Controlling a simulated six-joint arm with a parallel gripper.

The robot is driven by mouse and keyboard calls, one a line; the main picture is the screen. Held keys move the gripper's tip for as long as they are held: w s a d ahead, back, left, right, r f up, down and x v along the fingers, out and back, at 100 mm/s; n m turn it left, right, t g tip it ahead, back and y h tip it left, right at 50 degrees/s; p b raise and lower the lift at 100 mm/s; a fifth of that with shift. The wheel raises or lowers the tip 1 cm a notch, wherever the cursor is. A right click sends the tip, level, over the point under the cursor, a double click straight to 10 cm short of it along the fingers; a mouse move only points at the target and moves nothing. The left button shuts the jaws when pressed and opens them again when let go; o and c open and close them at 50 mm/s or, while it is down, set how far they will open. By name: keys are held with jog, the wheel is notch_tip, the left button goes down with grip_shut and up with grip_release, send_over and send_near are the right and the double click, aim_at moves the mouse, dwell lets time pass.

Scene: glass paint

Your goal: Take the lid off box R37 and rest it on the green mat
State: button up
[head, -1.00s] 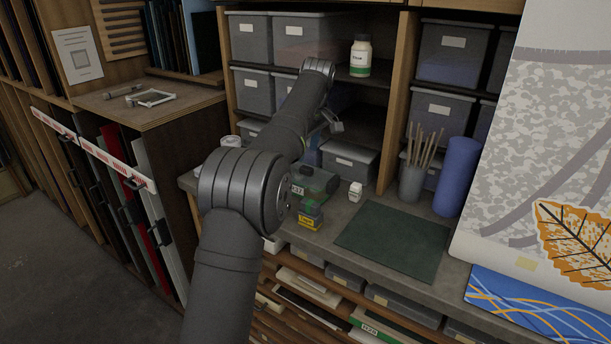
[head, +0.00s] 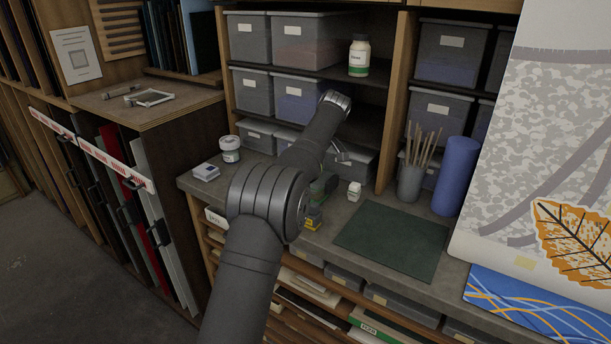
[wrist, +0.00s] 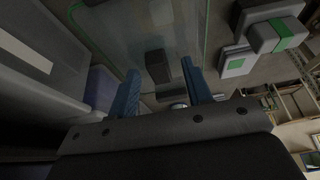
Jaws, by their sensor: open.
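The green mat (head: 393,240) lies flat and bare on the bench in the head view. Box R37 seems to be the dark green-tinted box behind my arm; only a small part (head: 319,188) shows, and its label is hidden now. In the wrist view, a see-through lid (wrist: 110,28) with a green edge spreads out ahead, with a dark block-like handle (wrist: 157,66) on it. My gripper (wrist: 160,72) is open, its blue fingers on either side of the handle in the picture. I cannot tell whether they reach it. In the head view the gripper is mostly hidden by my arm.
A grey bin (wrist: 40,85) is close on the left in the wrist view. A yellow-labelled container (head: 312,222) and a small white bottle (head: 354,191) stand near the mat. A brush pot (head: 411,183) and blue roll (head: 456,176) stand behind it. A white tub (head: 229,148) is left.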

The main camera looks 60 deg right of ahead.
jog(key=shift+c, duration=0.3)
grip_shut()
